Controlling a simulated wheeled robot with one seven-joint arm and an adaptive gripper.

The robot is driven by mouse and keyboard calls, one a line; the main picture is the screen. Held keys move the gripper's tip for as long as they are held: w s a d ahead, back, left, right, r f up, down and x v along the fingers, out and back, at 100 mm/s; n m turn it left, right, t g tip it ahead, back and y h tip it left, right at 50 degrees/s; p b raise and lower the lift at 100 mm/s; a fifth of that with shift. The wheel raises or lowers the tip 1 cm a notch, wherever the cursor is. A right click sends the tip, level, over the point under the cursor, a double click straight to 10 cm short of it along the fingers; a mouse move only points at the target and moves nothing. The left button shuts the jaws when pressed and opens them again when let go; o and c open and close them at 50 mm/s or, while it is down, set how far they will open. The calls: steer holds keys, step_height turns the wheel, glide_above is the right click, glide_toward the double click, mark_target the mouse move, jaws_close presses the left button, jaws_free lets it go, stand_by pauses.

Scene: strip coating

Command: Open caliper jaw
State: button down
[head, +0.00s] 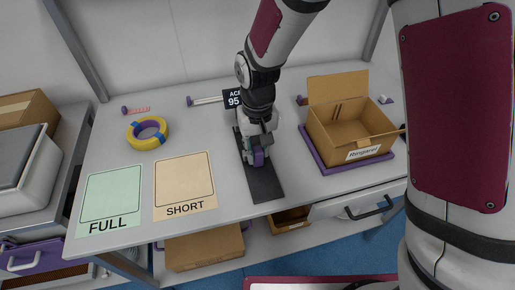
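My gripper (257,156) points down over a long black base (266,187) on the table, right of the SHORT mat. A purple block (258,157) shows at the fingertips, and I cannot tell if it is gripped or only touched. The block looks like part of the caliper on the base, but my arm hides most of it, including any jaw gap.
A green FULL mat (111,196) and a beige SHORT mat (185,185) lie left. An open cardboard box (326,139) labelled "Ringarel" stands right on a purple tray (316,160).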

steer(key=shift+s+d+p, duration=0.3)
steer(key=shift+s+p, duration=0.05)
steer(key=shift+s, duration=0.6)
steer(key=shift+s+d+p, duration=0.25)
steer(key=shift+s+p, duration=0.15)
steer(key=shift+s, duration=0.5)
steer(key=shift+s+d+p, duration=0.3)
steer(key=shift+s+p, duration=0.05)
steer(key=shift+s, duration=0.6)
steer(key=c, duration=1.3)
jaws_free()
steer(key=shift+r, duration=0.15)
step_height(320, 180, up, 12)
steer(key=shift+f, duration=0.15)
